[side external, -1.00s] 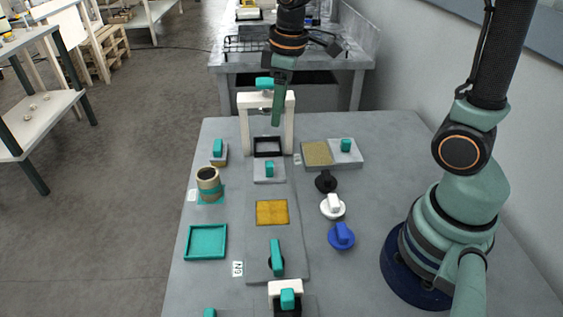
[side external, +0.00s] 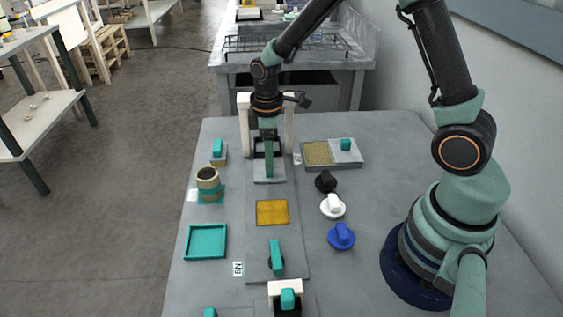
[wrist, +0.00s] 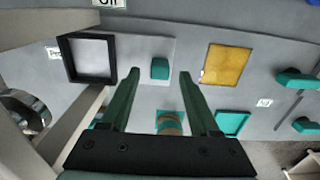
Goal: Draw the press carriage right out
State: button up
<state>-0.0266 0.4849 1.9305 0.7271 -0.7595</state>
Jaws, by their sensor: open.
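The press carriage (side external: 281,174) is a light grey plate under the white press frame (side external: 244,122), with a black square frame (wrist: 68,58) at one end and a teal knob (wrist: 160,69) at the other. My gripper (side external: 269,175) points down over the carriage, in front of the press frame, and hides the knob in the side view. In the wrist view my gripper (wrist: 159,75) is open, and the knob appears between its two green fingertips. I cannot tell whether the fingers are level with the knob or above it.
A kraft roll with a teal band (side external: 209,184) stands to the left. A teal tray (side external: 206,242) is at front left. Black, white and blue knobs (side external: 341,236) line the right.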

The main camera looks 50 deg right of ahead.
jog(key=shift+f, duration=1.6)
grip_shut()
